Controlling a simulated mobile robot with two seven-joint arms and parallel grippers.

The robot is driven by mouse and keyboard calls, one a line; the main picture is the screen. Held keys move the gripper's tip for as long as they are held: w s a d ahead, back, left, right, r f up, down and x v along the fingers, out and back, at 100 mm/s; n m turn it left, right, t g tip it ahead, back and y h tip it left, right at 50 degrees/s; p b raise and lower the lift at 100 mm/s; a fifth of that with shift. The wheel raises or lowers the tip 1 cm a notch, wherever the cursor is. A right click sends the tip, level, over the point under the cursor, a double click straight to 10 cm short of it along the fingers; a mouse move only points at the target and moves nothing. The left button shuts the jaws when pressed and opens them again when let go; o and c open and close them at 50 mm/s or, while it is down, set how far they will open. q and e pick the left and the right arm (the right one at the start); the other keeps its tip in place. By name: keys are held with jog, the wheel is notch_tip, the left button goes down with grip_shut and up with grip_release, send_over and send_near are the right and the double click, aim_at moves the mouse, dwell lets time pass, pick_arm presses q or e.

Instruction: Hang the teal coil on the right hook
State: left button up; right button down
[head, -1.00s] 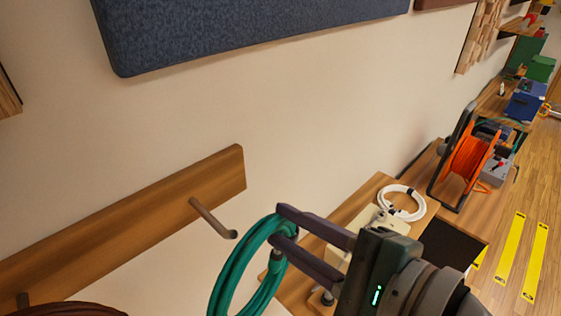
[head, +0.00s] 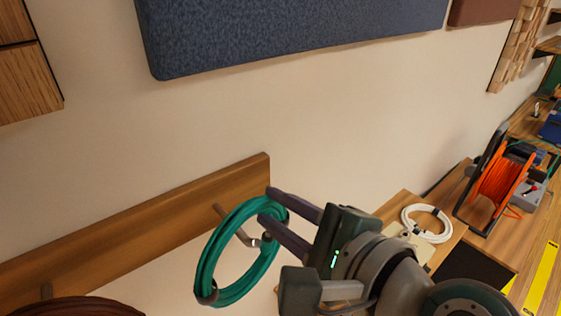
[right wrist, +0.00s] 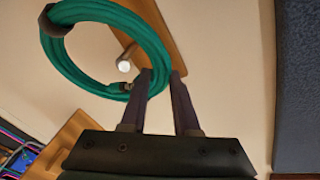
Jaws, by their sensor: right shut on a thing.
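The teal coil (head: 208,262) is a ring of cable held in the air by my right gripper (head: 270,207), which is shut on its upper right side. In the right wrist view the coil (right wrist: 85,12) hangs off the fingertips (right wrist: 160,76). The right hook (head: 238,232) is a peg standing out from the wooden wall board (head: 150,215). Its tip shows inside the ring's opening in the head view and also in the right wrist view (right wrist: 124,65). I cannot tell whether the tip has passed through the ring. My left gripper is not in view.
A dark brown coil (head: 80,307) is at the lower left, by another hook (head: 46,291). A blue wall panel (head: 290,35) is above. A white coil (head: 426,222) and an orange cable reel (head: 500,183) stand on wooden surfaces at the right. The wall between is bare.

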aim_at(271, 213)
jog(key=shift+w+a, duration=0.4)
jog(key=shift+w, duration=0.15)
jog(key=shift+w+a+f+b, duration=0.2)
jog(key=shift+w+f+b, duration=0.05)
jog(key=shift+f+b, duration=0.25)
jog(key=shift+w+a+f+b, duration=0.15)
jog(key=shift+w+f+b, duration=0.15)
jog(key=shift+b, duration=0.3)
jog(key=shift+a+f+b, duration=0.1)
jog(key=shift+f+b, duration=0.25)
jog(key=c, duration=0.6)
grip_release()
jog(key=shift+f, duration=0.1)
